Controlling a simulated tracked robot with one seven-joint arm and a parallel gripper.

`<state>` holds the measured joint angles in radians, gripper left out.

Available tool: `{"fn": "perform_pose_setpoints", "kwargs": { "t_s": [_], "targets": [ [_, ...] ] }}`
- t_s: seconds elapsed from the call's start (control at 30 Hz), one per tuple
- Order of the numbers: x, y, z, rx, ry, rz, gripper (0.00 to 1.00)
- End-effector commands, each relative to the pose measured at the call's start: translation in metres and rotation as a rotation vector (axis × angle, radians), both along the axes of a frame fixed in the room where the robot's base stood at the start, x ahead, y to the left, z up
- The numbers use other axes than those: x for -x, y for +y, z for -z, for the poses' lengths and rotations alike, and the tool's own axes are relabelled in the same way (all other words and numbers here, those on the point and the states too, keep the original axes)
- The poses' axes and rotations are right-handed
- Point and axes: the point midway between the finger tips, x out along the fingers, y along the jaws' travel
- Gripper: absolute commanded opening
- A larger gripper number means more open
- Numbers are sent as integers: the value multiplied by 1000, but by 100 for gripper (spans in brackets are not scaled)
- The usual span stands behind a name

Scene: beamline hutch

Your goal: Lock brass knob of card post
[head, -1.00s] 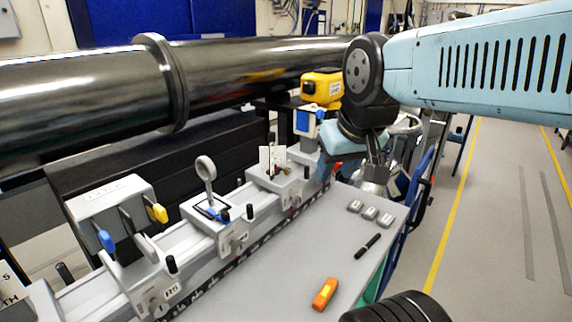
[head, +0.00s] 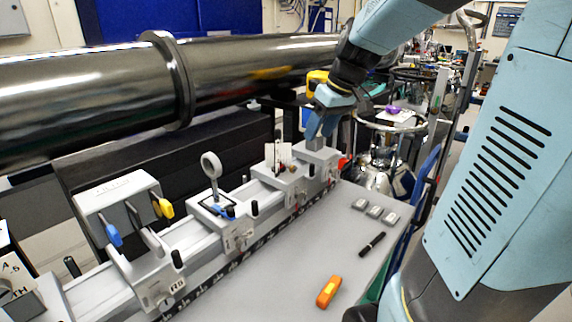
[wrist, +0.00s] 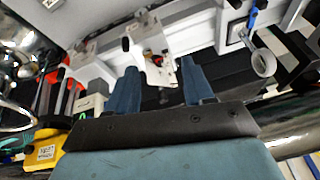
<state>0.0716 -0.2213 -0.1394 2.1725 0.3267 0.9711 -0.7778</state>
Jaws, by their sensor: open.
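The card post stands on a grey carriage (head: 288,185) on the rail, with a small white card (head: 271,156) upright on it. A small brownish knob (head: 281,168) shows low beside the card, too small to read its setting. My gripper (head: 319,132) is above the rail, just right of and beyond the card post, pointing down. In the wrist view, my gripper (wrist: 161,88) has its two blue fingers apart with nothing held between them. The post's carriage (wrist: 152,38) and a small reddish knob (wrist: 157,60) appear beyond the gap between the fingers.
A ring holder (head: 211,167) and a grey block with blue and yellow levers (head: 118,192) stand further left on the rail. The long dark pipe (head: 80,95) runs behind. The grey bench carries an orange tool (head: 328,291), a black pen (head: 372,244) and small grey blocks (head: 375,211).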

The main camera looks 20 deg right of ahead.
Motion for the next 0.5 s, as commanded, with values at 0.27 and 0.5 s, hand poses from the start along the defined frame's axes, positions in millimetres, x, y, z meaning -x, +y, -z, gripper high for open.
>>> {"fn": "perform_pose_setpoints", "kwargs": {
  "t_s": [0.27,0.5],
  "targets": [
    [-61,-20,21,-33,2,-122,52],
    [-76,-24,30,-40,-4,-156,52]
  ]
}}
